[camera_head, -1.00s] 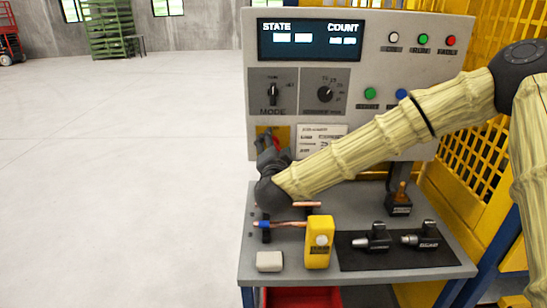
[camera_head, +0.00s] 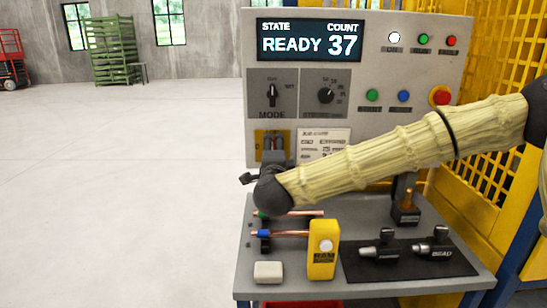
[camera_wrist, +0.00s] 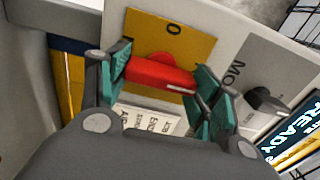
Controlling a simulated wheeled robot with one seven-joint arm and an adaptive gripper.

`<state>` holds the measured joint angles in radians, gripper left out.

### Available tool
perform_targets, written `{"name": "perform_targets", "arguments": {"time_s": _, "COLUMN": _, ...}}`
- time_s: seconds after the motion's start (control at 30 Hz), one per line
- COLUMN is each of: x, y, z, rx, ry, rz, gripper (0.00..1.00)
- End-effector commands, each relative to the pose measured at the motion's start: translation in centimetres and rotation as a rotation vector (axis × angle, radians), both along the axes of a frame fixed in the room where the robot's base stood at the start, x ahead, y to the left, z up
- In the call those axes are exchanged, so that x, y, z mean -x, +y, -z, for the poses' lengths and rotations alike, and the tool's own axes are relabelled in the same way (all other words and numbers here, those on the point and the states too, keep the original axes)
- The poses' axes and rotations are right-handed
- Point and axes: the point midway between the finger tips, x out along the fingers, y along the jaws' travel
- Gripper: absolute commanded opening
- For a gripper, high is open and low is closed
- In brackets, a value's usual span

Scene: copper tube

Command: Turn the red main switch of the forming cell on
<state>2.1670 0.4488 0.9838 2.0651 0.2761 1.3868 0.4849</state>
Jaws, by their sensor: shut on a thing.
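The red main switch handle (camera_wrist: 160,73) sits on a yellow plate (camera_wrist: 180,37) marked "0" in the wrist view. My gripper (camera_wrist: 160,78) has its green-padded fingers on either side of the handle, shut on it. In the head view the yellow plate (camera_head: 259,146) shows at the panel's lower left, and my gripper (camera_head: 273,145) covers the handle there. The display (camera_head: 309,40) reads READY and 37. A white lamp (camera_head: 394,38) at the panel's top right is lit.
The mode knob (camera_head: 272,94) is just above the switch; a stroke knob (camera_head: 326,95) is beside it. A red stop button (camera_head: 440,95) is at right. The bench (camera_head: 262,288) below holds copper tubes (camera_head: 290,233), a yellow tester (camera_head: 322,249) and tools.

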Motion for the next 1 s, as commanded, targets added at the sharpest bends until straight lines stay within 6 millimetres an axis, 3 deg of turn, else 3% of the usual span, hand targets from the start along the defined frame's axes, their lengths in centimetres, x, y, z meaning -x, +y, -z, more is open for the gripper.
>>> {"name": "perform_targets", "arguments": {"time_s": 0.53, "x": 0.01, "y": -0.08, "z": 0.18, "rx": -0.024, "ry": 0.003, "rz": 0.001, "gripper": 0.40}}
{"name": "perform_targets", "arguments": {"time_s": 0.57, "x": 0.01, "y": -0.08, "z": 0.18, "rx": -0.024, "ry": 0.003, "rz": 0.001, "gripper": 0.68}}
{"name": "perform_targets", "arguments": {"time_s": 0.67, "x": 0.01, "y": -0.06, "z": 0.16, "rx": -0.023, "ry": 0.003, "rz": 0.001, "gripper": 0.86}}
{"name": "perform_targets", "arguments": {"time_s": 1.0, "x": 0.04, "y": -0.01, "z": 0.07, "rx": -0.023, "ry": 0.001, "rz": 0.000, "gripper": 0.86}}
